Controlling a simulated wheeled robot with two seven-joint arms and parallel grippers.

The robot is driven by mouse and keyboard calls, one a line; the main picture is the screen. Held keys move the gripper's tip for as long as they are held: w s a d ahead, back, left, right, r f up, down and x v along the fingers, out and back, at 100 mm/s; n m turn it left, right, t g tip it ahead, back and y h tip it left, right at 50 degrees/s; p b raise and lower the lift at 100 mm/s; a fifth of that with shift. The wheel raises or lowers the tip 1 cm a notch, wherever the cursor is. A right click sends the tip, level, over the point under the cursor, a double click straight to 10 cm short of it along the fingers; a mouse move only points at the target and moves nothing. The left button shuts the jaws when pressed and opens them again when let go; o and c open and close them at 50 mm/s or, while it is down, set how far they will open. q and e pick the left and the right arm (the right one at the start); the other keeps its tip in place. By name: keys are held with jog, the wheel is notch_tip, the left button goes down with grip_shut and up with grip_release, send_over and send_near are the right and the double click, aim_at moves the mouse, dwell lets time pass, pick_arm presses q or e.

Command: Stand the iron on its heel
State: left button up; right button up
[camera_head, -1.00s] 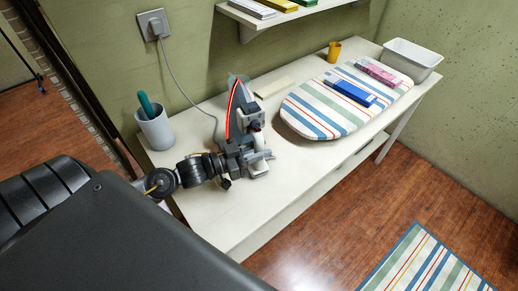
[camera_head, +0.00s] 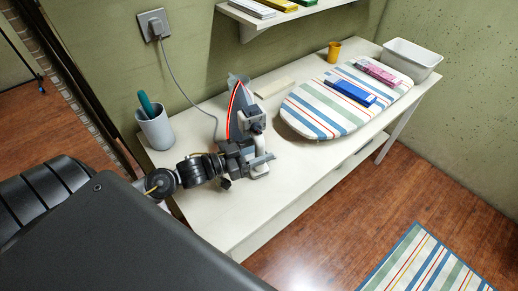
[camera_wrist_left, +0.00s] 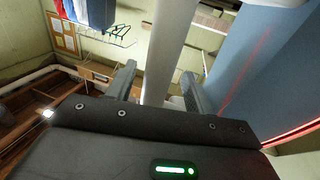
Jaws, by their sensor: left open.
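The iron (camera_head: 241,108) stands upright on the white table with its tip up. It has a grey-blue body with a red line along its edge. My left gripper (camera_head: 262,160) is at its handle side, low over the table. In the left wrist view the iron's pale handle (camera_wrist_left: 171,50) runs between the two open fingers of the left gripper (camera_wrist_left: 160,88), and I see no clear grip on it. The iron's blue-grey body (camera_wrist_left: 245,60) fills the right of that view. Its heel is partly hidden behind my gripper. My right gripper is out of view.
A striped ironing board (camera_head: 310,122) lies right of the iron with a blue box (camera_head: 350,93) and a pink box (camera_head: 378,72) on it. A grey cup (camera_head: 155,131) stands at the left. The cord runs to a wall socket (camera_head: 154,25). The table's front (camera_head: 230,220) is clear.

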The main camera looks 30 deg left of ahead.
pick_arm(q)
jog(key=shift+f, duration=0.25)
jog(key=shift+s+a, duration=0.1)
jog(key=shift+s, duration=0.05)
jog(key=b+v, duration=0.2)
jog(key=v, duration=0.8)
jog(key=shift+s+a+r, duration=0.2)
